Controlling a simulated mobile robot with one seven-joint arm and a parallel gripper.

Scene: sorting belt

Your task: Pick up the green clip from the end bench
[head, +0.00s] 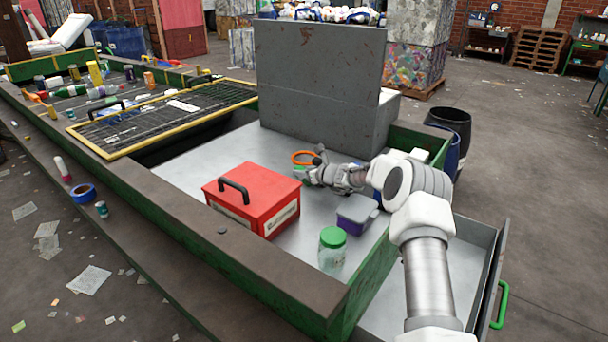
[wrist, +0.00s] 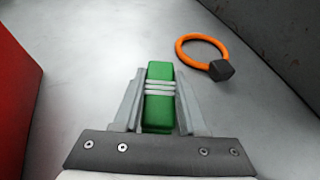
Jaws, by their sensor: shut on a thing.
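The green clip (wrist: 159,100) is a small green block with pale bands across it, seen in the wrist view. It lies between the two fingers of my gripper (wrist: 160,105), which are shut on it. A bit of green also shows at the gripper's tip in the head view (head: 300,170). The bench (head: 190,170) has a pale metal top. In the head view my gripper (head: 308,175) is low over the bench, right of the red box. I cannot tell whether the clip touches the bench top.
An orange ring with a dark block (wrist: 203,52) lies just beyond the clip. The red box (head: 262,202) stands to the left. A grey panel (head: 318,85) rises behind. A purple-grey container (head: 355,214) and a green-lidded jar (head: 332,250) stand nearer the front.

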